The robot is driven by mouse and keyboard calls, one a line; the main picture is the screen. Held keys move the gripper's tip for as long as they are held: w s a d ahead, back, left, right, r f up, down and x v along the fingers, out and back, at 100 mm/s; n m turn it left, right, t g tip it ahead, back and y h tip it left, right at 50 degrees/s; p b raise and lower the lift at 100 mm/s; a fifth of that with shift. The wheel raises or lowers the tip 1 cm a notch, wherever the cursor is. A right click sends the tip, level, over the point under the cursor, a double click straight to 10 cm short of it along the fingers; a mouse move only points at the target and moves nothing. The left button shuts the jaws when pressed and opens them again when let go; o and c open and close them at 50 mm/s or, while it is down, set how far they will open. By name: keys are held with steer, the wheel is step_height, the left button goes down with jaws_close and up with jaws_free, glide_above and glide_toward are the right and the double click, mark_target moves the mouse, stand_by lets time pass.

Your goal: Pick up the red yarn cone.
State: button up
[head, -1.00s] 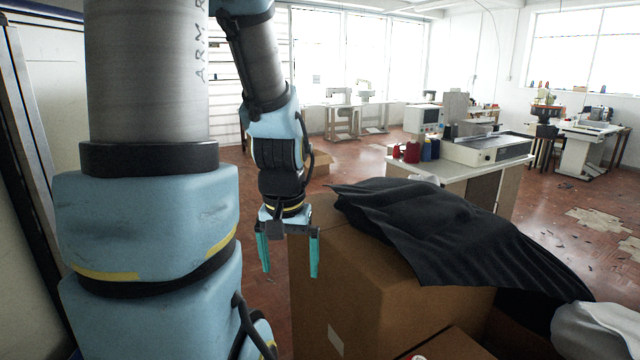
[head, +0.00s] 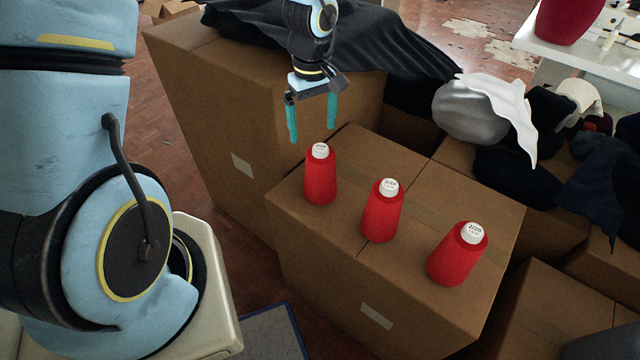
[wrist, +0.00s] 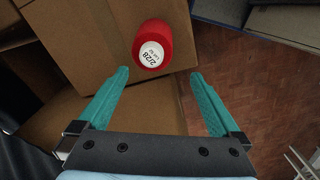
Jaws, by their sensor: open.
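Three red yarn cones with white printed tops stand upright in a row on a cardboard box: a left one (head: 320,182), a middle one (head: 381,215) and a right one (head: 456,255).
The cone box (head: 330,290) stands beside a taller box (head: 215,110) draped with black cloth (head: 400,38). Dark and white cloth heaps (head: 470,110) lie to the right. A larger red object (head: 568,18) sits on a white table at top right.

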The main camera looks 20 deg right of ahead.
mark_target(320, 148)
steer(key=f, duration=0.2)
steer(key=d+f, duration=0.1)
steer(key=f, duration=0.2)
steer(key=shift+s+d+f, duration=0.25)
steer(key=shift+s+f, duration=0.05)
steer(key=shift+s, duration=0.1)
steer(key=shift+f+p, duration=0.95)
steer(key=shift+f, duration=2.15)
steer(key=shift+c, duration=0.2)
steer(key=c, duration=1.2)
